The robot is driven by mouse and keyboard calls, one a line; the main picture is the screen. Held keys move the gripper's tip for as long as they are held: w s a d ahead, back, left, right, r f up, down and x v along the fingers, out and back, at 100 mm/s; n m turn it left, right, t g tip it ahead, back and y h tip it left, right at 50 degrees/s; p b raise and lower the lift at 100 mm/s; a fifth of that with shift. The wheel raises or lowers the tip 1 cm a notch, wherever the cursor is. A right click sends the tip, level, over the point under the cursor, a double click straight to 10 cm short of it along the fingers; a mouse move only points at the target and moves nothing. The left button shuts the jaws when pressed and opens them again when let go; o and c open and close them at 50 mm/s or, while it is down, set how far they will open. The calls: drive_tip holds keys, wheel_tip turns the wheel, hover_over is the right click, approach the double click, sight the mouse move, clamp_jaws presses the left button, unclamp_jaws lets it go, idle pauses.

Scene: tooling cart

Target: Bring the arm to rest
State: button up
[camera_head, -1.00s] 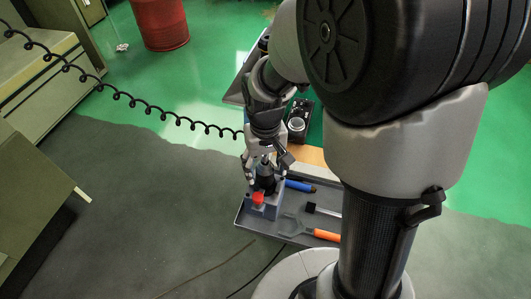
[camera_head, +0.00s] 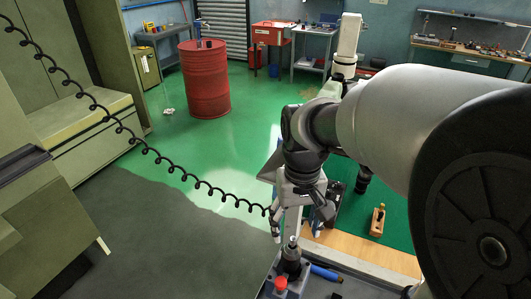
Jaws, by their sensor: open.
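My gripper (camera_head: 296,228) hangs at the end of my arm, just right of the middle of the picture.
The holder stands in a grey tray (camera_head: 377,289) with a blue-handled tool (camera_head: 325,273). A green mat (camera_head: 395,205) with a small wooden block (camera_head: 378,220) lies behind. A black coiled cable (camera_head: 146,148) crosses the left side. A red drum (camera_head: 205,82) stands on the floor.

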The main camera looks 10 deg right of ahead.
drive_tip(key=s+r+t, duration=0.2)
drive_tip(key=s, duration=0.5)
drive_tip(key=s+r+t, duration=0.2)
drive_tip(key=s+r, duration=0.1)
drive_tip(key=s, duration=0.4)
drive_tip(key=shift+s+r+t, duration=0.3)
drive_tip(key=shift+s, duration=0.05)
idle(1.0)
